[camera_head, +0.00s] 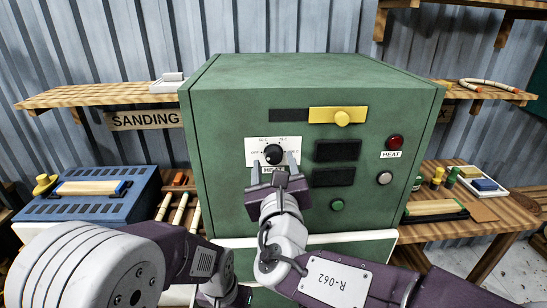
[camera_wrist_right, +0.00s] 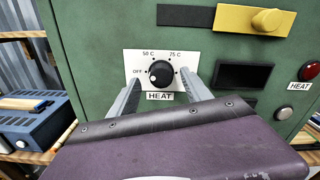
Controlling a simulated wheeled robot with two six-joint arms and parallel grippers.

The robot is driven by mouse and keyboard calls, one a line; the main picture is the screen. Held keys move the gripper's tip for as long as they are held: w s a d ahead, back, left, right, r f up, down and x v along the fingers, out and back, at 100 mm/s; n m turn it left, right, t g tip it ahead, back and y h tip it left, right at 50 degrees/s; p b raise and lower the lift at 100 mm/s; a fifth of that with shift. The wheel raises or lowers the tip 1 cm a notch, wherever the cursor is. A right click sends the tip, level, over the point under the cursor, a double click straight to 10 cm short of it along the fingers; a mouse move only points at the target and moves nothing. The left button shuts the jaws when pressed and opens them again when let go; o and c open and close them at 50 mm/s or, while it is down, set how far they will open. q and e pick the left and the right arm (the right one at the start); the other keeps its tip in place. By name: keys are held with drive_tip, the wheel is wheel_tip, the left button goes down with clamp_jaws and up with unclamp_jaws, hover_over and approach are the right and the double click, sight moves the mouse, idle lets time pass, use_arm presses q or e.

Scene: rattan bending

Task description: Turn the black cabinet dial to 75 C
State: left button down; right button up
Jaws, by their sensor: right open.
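The black dial (camera_head: 273,154) sits on a white plate (camera_head: 251,147) on the front of the green cabinet (camera_head: 225,120). In the right wrist view the dial (camera_wrist_right: 161,74) has OFF at its left, 50 C at its upper left, 75 C at its upper right and HEAT below. My right gripper (camera_head: 273,164) is open in front of the plate, with one finger on each side of the dial's lower part. I cannot tell whether the fingers touch it.
A yellow latch with a knob (camera_head: 342,117) is above the dial. A blue box (camera_head: 100,210) stands at left, a wooden bench (camera_head: 480,220) at right.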

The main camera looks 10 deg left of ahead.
sight(275, 159)
drive_tip(key=shift+x, duration=1.6)
drive_tip(key=shift+d, duration=0.1)
clamp_jaws()
drive_tip(key=shift+f+m+b, duration=0.2)
drive_tip(key=shift+m+b, duration=0.2)
drive_tip(key=shift+b, duration=0.3)
drive_tip(key=m+b, duration=0.4)
drive_tip(key=b, duration=0.1)
drive_tip(key=m+b, duration=0.5)
drive_tip(key=b, duration=0.1)
drive_tip(key=shift+d+f+m, duration=0.15)
drive_tip(key=shift+m, duration=0.15)
drive_tip(key=m+b, duration=0.3)
drive_tip(key=shift+m, duration=0.3)
drive_tip(key=m+b, duration=0.2)
drive_tip(key=m, duration=0.1)
drive_tip(key=shift+m+b, duration=0.3)
drive_tip(key=shift+b, duration=0.05)
drive_tip(key=m+b, duration=0.2)
drive_tip(key=m, duration=0.1)
drive_tip(key=shift+m+b, duration=0.7)
drive_tip(key=shift+m, duration=0.9)
